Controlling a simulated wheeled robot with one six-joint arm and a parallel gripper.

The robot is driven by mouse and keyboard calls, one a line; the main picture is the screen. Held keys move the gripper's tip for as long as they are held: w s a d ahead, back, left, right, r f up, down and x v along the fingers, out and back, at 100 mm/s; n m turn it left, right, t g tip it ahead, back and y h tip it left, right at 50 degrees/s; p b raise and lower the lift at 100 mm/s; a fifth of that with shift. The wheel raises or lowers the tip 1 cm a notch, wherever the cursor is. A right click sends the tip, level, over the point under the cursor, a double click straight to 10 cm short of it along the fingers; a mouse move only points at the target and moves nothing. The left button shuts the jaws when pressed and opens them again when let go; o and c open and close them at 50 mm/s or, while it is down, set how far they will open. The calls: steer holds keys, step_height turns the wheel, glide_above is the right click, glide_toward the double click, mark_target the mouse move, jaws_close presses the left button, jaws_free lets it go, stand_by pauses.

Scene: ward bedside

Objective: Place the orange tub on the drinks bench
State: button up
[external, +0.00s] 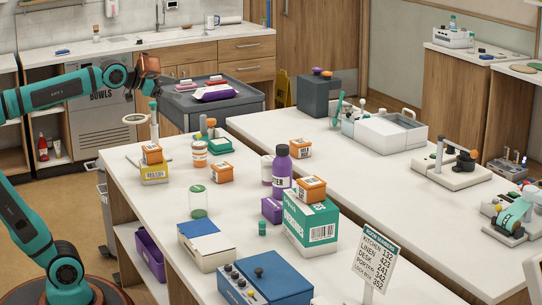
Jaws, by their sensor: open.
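A small round orange container with a white band (200,154), the closest match to an orange tub, stands upright on the near white bench (150,205). Several orange-and-white boxes stand nearby; one (222,172) is just in front of it. My gripper (152,92) is open, up at the upper left, above and left of the orange container and apart from it. Its fingertips are small and hard to make out. No bench carries a readable drinks label, so I cannot tell which one is the drinks bench.
A purple bottle (281,174), a green-and-white carton (311,224) and a magnifier stand (154,130) crowd the near bench. A grey cart (183,108) with a tray stands behind. A sink counter (110,48) runs along the back. The right bench (330,147) has bare stretches.

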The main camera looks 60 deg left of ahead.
steer(key=s+f+n+t, duration=0.1)
steer(key=s+f, duration=0.3)
steer(key=s, duration=0.3)
steer(key=s+f+n+t, duration=0.2)
steer(key=s+f, duration=0.2)
steer(key=s, duration=0.3)
steer(key=shift+n+t, duration=0.3)
